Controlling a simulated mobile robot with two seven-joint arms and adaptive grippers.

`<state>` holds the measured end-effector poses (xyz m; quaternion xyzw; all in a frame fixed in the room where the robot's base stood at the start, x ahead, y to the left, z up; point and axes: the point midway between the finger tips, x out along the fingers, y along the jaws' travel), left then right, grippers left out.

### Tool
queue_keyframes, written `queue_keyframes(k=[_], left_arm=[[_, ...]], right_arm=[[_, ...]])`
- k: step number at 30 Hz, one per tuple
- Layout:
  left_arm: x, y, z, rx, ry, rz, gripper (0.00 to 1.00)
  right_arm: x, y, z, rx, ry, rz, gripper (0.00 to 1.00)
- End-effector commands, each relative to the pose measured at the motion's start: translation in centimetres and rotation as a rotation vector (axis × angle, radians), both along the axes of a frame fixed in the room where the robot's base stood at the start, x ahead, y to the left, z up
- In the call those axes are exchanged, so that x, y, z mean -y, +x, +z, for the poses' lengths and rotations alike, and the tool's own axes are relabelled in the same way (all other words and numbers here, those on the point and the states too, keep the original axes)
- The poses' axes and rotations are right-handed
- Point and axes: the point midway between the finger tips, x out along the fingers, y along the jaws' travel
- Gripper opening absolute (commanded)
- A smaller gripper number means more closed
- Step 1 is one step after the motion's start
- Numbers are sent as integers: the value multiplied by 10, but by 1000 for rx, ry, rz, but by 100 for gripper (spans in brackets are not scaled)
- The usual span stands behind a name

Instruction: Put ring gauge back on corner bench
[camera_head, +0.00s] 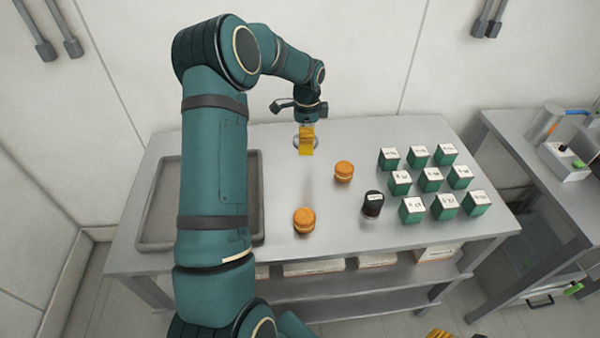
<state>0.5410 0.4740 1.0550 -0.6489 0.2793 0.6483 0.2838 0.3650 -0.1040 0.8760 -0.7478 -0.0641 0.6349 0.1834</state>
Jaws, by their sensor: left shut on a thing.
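My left gripper (306,143), with yellow fingers, points down over the back middle of a steel bench (335,240). It is shut on a small silvery ring (296,141), which looks like the ring gauge; the fingers hide much of it. I cannot tell whether the ring touches the bench top or hangs above it. The picture does not show which bench is the corner bench. Yellow fingers at the bottom edge look like my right gripper (440,334), mostly cut off.
Two orange round containers (304,221) (344,171) and a black-sided jar (372,204) stand in front of the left gripper. Several green boxes (431,179) fill the right side. A grey tray (152,205) lies at left, partly behind my arm. A second bench (520,150) stands at right.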

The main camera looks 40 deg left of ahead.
Motion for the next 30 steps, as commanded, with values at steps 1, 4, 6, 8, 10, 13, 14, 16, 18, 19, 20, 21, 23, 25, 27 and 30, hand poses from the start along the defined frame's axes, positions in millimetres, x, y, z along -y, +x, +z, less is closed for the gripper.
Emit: queue_keyframes(k=[1, 4, 6, 8, 10, 13, 14, 16, 18, 19, 20, 21, 23, 25, 27, 30], left_arm=[[-11, -5, -2, 5, 2, 42, 0], [-23, -11, -2, 3, 0, 94, 0], [-27, -13, -7, 3, -3, 110, 0], [-28, -14, -16, 2, -3, 115, 0], [-28, -14, -29, 1, -4, 115, 0], [-28, -14, -45, 3, -3, 115, 0], [-28, -14, -49, 3, -3, 114, 0], [-28, -13, -56, 3, -2, 114, 0], [-28, -13, -59, 5, -2, 114, 0], [-28, -13, -61, 5, -2, 113, 0], [-27, -13, -63, 3, -2, 113, 0], [-27, -13, -67, 3, -3, 113, 0], [-27, -14, -75, 2, -3, 113, 0], [-27, -14, -85, 1, -3, 112, 0], [-27, -14, -94, 3, -3, 112, 0], [-28, -13, -97, 5, -1, 113, 0]], right_arm=[[0, 0, -10, -1, -1, -1, 47], [0, 0, -15, 0, -2, -2, 47], [0, 0, -16, 0, -3, -3, 47], [0, 0, -16, 1, -3, -3, 47], [0, 0, -16, 1, -3, -2, 47], [0, 0, -16, 1, -3, -2, 47], [0, 0, -17, 1, -3, -2, 47], [0, 0, -17, 0, -3, -2, 47], [0, 0, -17, 0, -3, -2, 47], [0, 0, -17, 0, -3, -2, 47], [0, 0, -17, 0, -3, -2, 47], [0, 0, -17, 0, -3, -2, 47], [0, 0, -17, 0, -3, -2, 47], [0, 0, -18, 0, -3, -2, 47], [0, 0, -18, 0, -3, -2, 47], [0, 0, -18, 0, -3, -2, 47]])
